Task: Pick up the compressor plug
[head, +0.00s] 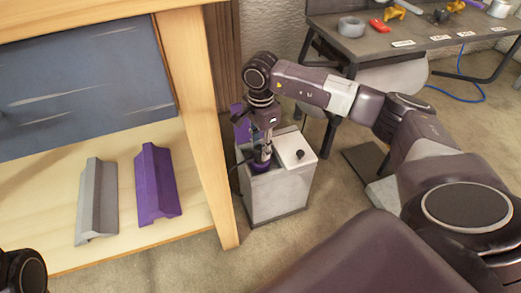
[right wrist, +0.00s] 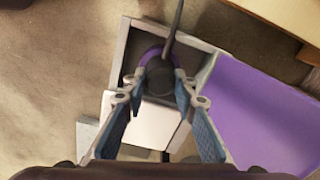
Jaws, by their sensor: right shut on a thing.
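The compressor plug (right wrist: 160,77) is dark and round, with a dark cable running up from it in the right wrist view. It sits between the fingertips of my right gripper (right wrist: 157,88), which is shut on it. A purple ring (right wrist: 150,55) shows around or behind the plug. In the head view my right gripper (head: 262,152) points down into the open side of a pale grey box (head: 272,200), and the plug is largely hidden there. I cannot tell whether the plug still touches the box. My left gripper is not in view.
The box has a white top with a black knob (head: 300,154). Left of it stands a wooden bench (head: 215,130) with a grey lath (head: 97,200) and a purple lath (head: 156,183). A dark table (head: 375,45) with tools stands behind. Carpet lies around the box.

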